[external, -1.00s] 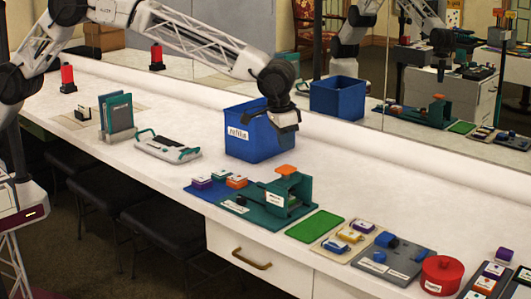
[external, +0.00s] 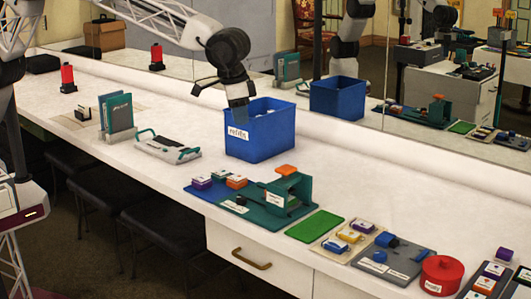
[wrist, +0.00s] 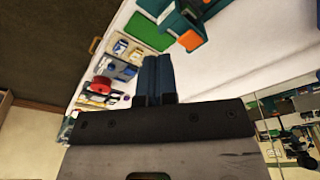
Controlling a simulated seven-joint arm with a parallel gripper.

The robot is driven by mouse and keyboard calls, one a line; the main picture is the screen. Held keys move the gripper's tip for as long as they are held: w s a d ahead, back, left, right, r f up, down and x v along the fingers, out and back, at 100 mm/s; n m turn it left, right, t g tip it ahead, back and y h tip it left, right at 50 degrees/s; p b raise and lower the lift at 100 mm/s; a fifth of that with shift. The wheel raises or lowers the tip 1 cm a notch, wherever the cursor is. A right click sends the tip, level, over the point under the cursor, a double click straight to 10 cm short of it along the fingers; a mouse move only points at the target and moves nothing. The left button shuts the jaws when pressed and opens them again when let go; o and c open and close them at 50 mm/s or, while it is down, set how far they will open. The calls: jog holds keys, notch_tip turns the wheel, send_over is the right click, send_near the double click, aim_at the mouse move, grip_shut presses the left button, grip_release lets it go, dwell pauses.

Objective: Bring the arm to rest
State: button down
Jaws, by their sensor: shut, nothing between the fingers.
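My gripper (external: 238,108) is above the blue refills bin (external: 262,140) in the external view, with its fingers pointing down at the bin's left part. Whether the fingertips dip below the rim is hard to tell. In the wrist view the two dark blue fingers of my gripper (wrist: 158,75) lie side by side, shut, with nothing held.
A mirror runs behind.

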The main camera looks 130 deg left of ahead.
jog(key=s+d+r+m, duration=0.2)
jog(key=s+d+r, duration=0.2)
jog(key=s+d, duration=0.5)
jog(key=s+d+r+m, duration=0.1)
jog(key=s+d+r, duration=0.5)
jog(key=d, duration=0.6)
jog(key=s+d+r+m, duration=0.2)
jog(key=s+d+r, duration=0.1)
jog(key=s+d, duration=0.65)
jog(key=s+d+f+m, duration=0.1)
jog(key=s+d, duration=0.4)
jog(key=s, duration=0.6)
jog(key=s+d+f+m+t+h, duration=0.1)
jog(key=s+d+f, duration=0.3)
jog(key=s, duration=0.8)
jog(key=s+d+f+m, duration=0.3)
jog(key=s+d, duration=0.5)
jog(key=s, duration=0.3)
jog(key=shift+s+d, duration=0.15)
jog(key=shift+s, duration=0.1)
